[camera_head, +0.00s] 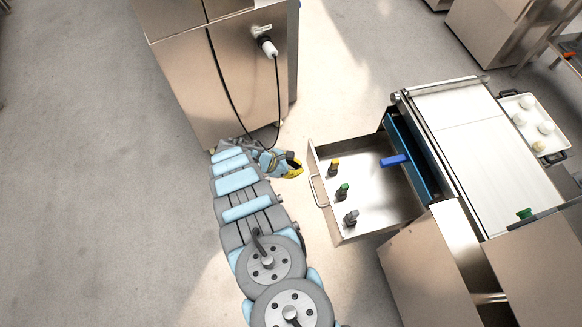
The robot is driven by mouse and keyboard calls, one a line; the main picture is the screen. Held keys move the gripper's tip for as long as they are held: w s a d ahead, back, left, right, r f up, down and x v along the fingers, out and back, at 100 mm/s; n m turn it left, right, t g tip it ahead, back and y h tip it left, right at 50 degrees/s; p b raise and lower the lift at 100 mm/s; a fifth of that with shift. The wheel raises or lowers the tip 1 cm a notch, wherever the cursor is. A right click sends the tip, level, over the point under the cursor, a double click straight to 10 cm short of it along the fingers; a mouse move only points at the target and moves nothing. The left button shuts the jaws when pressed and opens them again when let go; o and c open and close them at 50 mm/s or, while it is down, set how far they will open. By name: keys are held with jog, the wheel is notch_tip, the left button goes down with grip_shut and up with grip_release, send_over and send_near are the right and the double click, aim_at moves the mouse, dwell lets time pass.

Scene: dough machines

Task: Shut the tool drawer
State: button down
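The tool drawer (372,222) is pulled out from the left side of the metal machine bench. It is a shiny metal box with a bar handle (318,191) on its left front face. Three small tools with yellow, green and grey tops stand inside, and a blue-handled item (394,161) lies toward its inner end. My gripper (293,165), with yellow fingertips, is just left of the drawer's upper front corner. It appears apart from the handle. Its fingers are too small to tell open from shut, and I see nothing held.
A tall metal cabinet (222,75) with a plug and hanging cable stands close behind my gripper. An open compartment (470,250) is below the drawer in the picture. A white tray (553,150) with dough balls is at the right. The floor at left is clear.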

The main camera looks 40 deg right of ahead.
aim_at(316, 168)
jog(key=d, duration=0.2)
jog(key=s+d, duration=0.1)
jog(key=shift+s+d+f, duration=0.1)
jog(key=shift+f, duration=0.15)
jog(key=shift+s+d, duration=0.3)
jog(key=shift+d, duration=0.2)
